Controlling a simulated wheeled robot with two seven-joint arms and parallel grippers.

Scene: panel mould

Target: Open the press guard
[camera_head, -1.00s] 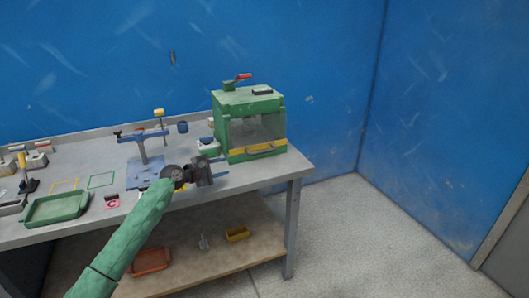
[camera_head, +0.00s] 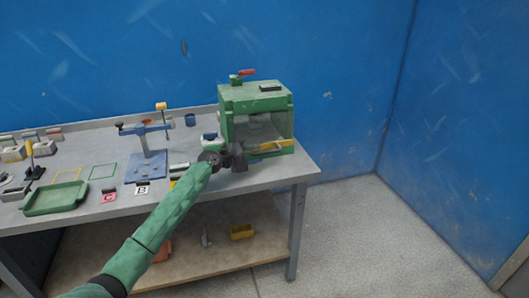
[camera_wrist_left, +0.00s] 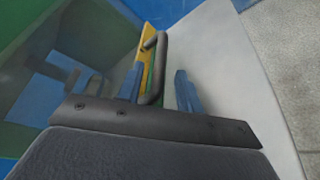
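The green press (camera_head: 253,97) stands at the right end of the bench. Its clear guard (camera_head: 262,128) covers the front and looks closed, with a yellow strip (camera_head: 275,146) along the bottom edge. My left gripper (camera_head: 246,155) is at the left part of this strip and hides some of it. In the left wrist view the guard's grey bar handle (camera_wrist_left: 157,65) lies between the two blue fingers of the left gripper (camera_wrist_left: 160,80). The fingers are apart, with a gap visible on the right side; contact cannot be told. My right gripper is not in view.
A blue stand (camera_head: 148,160) is left of the press, with a green tray (camera_head: 55,198) further left. Letter cards lie between them. The bench (camera_head: 225,192) is bare in front. A yellow bin (camera_head: 241,232) sits on the lower shelf.

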